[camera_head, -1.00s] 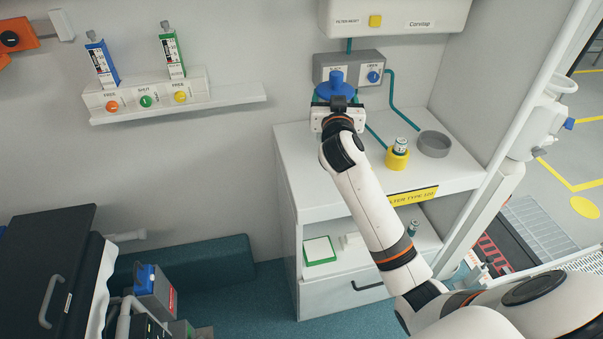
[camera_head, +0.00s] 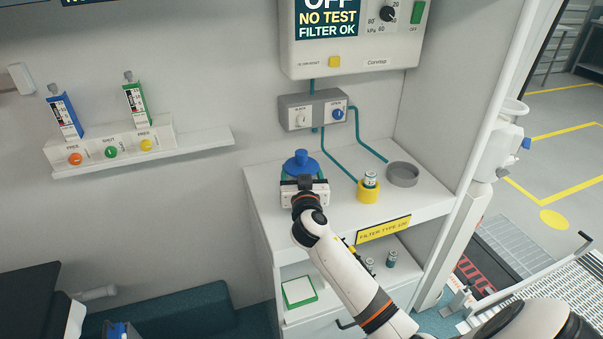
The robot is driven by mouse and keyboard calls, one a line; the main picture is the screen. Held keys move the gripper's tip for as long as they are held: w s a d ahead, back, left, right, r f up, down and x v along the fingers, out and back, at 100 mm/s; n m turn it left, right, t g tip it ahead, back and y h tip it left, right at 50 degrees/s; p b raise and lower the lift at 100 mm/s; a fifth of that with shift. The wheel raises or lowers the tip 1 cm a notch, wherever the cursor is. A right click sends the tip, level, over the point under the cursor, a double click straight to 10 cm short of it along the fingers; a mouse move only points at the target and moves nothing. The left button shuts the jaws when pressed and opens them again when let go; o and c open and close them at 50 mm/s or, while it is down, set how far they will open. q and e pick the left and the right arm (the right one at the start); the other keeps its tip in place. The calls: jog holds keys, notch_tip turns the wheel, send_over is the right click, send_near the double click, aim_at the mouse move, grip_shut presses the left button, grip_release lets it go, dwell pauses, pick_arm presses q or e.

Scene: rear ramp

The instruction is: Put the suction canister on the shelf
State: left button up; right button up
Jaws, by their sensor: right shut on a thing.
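The suction canister (camera_head: 300,163) has a blue lid with a raised blue knob and a greenish body. It is at the left part of the white shelf top (camera_head: 335,217), by the back wall. My right gripper (camera_head: 303,179) is in front of it and shut on it, hiding most of its body. I cannot tell whether the canister's base touches the shelf top. My left gripper is not in view.
A yellow holder (camera_head: 368,191) with a small filter and a grey round dish (camera_head: 403,174) stand to the right. Teal tubes (camera_head: 339,155) run down from the valve box (camera_head: 313,110). A lower shelf holds small bottles (camera_head: 391,259) and a green-edged box (camera_head: 299,292).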

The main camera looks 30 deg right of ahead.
jog(key=o, duration=1.4)
jog(key=shift+r, duration=0.15)
jog(key=b+v, duration=0.2)
jog(key=v, duration=1)
